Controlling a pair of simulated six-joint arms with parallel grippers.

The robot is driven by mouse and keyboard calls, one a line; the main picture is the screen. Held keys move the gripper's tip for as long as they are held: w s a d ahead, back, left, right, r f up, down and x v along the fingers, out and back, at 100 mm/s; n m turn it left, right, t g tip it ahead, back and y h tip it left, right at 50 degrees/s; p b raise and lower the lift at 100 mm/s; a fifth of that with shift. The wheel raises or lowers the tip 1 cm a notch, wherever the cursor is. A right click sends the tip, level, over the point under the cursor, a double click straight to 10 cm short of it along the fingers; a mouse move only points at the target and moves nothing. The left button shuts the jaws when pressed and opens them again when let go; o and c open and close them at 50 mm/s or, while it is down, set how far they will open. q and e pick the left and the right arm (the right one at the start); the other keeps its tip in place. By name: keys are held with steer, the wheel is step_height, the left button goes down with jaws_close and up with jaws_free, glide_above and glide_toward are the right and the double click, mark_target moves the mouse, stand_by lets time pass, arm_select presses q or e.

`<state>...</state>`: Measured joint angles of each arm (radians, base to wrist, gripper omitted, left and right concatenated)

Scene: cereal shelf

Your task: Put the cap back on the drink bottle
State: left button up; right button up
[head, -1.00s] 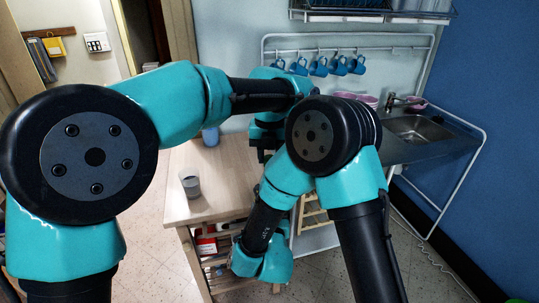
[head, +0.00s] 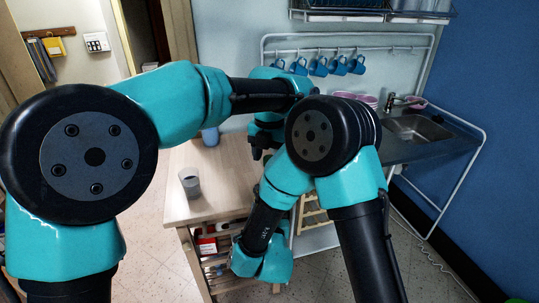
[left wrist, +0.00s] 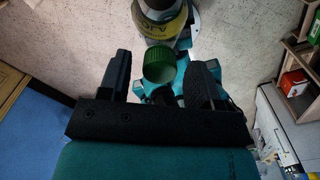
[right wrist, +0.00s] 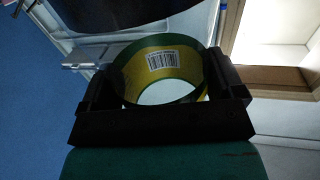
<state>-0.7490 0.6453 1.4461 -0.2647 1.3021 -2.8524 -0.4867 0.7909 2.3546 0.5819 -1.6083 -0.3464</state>
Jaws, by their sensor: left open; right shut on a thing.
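The drink bottle (left wrist: 160,25), with a yellow label, is at the top of the left wrist view. My right gripper (right wrist: 165,85) is shut on its body; the yellow label with a barcode shows between the fingers. The green cap (left wrist: 158,65) is at the neck end of the bottle, between the fingers of my left gripper (left wrist: 160,78). The left fingers are apart, with a gap on each side of the cap. Whether the cap sits fully on the neck is hidden. In the head view my arms hide the bottle and cap.
A wooden table (head: 215,180) holds a grey cup (head: 190,182) and a blue cup (head: 211,136). Items sit on its lower shelves. Blue mugs (head: 318,66) hang on a rail behind my arms, and a sink (head: 415,127) is at the right.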

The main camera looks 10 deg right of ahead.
arm_select(q)
steer(key=shift+r, duration=2.25)
steer(key=shift+c, duration=0.2)
